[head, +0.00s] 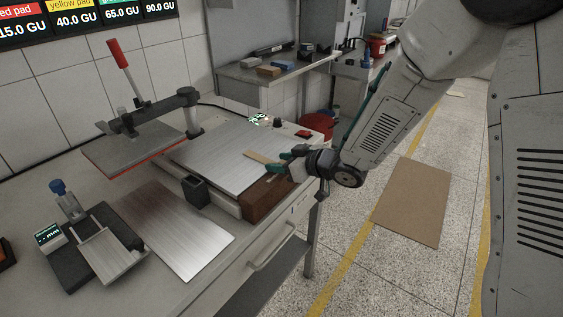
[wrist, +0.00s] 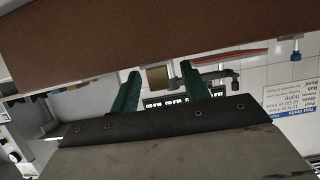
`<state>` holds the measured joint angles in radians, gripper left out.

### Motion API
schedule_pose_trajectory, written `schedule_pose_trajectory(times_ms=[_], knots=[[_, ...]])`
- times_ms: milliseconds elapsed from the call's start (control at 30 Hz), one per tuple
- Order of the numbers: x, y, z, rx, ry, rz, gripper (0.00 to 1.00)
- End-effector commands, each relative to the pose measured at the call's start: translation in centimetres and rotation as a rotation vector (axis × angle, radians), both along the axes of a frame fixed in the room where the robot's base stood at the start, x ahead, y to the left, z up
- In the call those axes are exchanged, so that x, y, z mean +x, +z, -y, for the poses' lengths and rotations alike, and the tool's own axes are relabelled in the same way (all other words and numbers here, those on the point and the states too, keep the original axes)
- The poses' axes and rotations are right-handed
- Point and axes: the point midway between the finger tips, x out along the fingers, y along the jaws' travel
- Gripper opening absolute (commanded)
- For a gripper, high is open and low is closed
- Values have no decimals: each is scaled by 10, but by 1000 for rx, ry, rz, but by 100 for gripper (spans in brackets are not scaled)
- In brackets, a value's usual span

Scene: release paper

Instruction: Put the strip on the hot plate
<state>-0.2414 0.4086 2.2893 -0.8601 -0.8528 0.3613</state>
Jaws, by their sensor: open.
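The tan strip (head: 262,159) lies over the near right part of the grey hot plate (head: 215,150). Its near end reaches to the green fingers of my gripper (head: 285,164). I cannot tell whether it rests flat on the plate. In the wrist view the strip's tan end (wrist: 157,78) shows between the two green fingers of my gripper (wrist: 160,72), with a gap on each side. The gripper is open around that end, low above a brown block, and not closed on it.
The brown block (head: 261,202) stands against the plate's front right side; its underside-up face (wrist: 150,35) fills the top of the wrist view. The press's upper platen (head: 138,148) is swung left. A black cup (head: 196,191) and bare metal sheet (head: 176,230) are in front.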

Motion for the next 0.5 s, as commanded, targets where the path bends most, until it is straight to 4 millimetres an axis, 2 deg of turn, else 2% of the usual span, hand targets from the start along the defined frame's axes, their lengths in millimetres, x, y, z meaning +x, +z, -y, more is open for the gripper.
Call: schedule_pose_trajectory(times_ms=[167, 500], knots=[[-7, 9, 10, 0, -1, 2, 46], [-47, 36, 63, 1, -4, 3, 46]])
